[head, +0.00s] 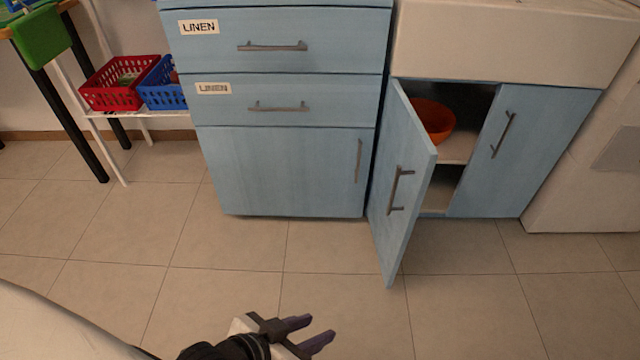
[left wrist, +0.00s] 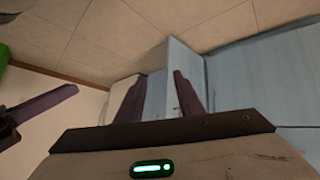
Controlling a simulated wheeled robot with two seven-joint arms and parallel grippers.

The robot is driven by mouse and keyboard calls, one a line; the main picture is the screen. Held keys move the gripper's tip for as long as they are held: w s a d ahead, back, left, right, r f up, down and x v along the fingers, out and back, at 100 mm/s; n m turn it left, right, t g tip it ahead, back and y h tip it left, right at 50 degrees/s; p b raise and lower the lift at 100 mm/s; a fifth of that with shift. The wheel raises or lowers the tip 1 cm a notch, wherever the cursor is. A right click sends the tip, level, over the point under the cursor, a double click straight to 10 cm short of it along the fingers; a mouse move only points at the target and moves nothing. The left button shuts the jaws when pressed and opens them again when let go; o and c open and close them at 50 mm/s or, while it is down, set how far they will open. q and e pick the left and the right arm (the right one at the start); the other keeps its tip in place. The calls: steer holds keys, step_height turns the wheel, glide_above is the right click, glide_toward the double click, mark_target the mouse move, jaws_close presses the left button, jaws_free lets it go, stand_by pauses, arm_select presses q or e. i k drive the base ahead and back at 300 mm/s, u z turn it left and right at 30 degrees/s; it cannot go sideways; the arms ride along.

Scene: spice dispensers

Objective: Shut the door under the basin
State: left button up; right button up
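The blue door (head: 403,185) under the white basin (head: 500,42) stands open, swung out toward me on its left-side hinge. Its dark bar handle (head: 398,190) is on its outer face. The right-hand door (head: 520,150) is shut. My left gripper (head: 320,327) is low in front, left of and nearer than the open door, apart from it. Its two dark fingers are spread and empty, also in the left wrist view (left wrist: 157,98). A dark finger (left wrist: 45,104) at that view's left edge looks like my right gripper's; its opening is unclear.
An orange bowl (head: 432,120) sits inside the open cupboard. A blue drawer cabinet (head: 285,170) with "LINEN" labels stands left of the door. Red (head: 115,92) and blue (head: 163,95) baskets are on a shelf at left. The tiled floor (head: 460,300) in front is clear.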

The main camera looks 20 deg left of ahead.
mark_target(407, 157)
steer(key=u, duration=0.2)
steer(key=i, duration=1)
